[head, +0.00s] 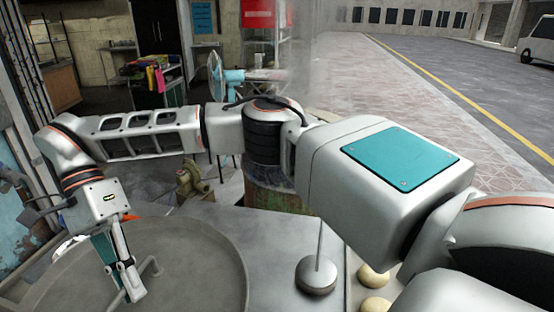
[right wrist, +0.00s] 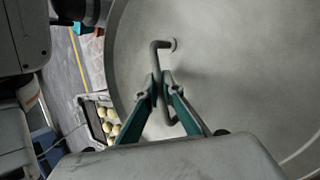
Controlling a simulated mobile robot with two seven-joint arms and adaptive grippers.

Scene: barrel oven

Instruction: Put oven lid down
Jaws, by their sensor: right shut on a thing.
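The oven lid (head: 205,275) is a large grey round plate with a raised rim at the lower left of the head view. It also fills much of the right wrist view (right wrist: 230,60). Its bent rod handle (right wrist: 161,46) stands out from its face, and part of the handle (head: 152,267) shows beside my gripper in the head view. My right gripper (head: 127,283) reaches down over the lid, and its green fingers (right wrist: 162,85) are shut around the handle. What lies under the lid is hidden. My left gripper is not in view.
A grey counter (head: 260,240) lies right of the lid. A round metal disc on a thin rod (head: 316,275) stands on it. Beside it are several pale dough balls (head: 374,278), seen in a tray (right wrist: 95,118) in the wrist view. A blue fan (head: 225,80) stands behind.

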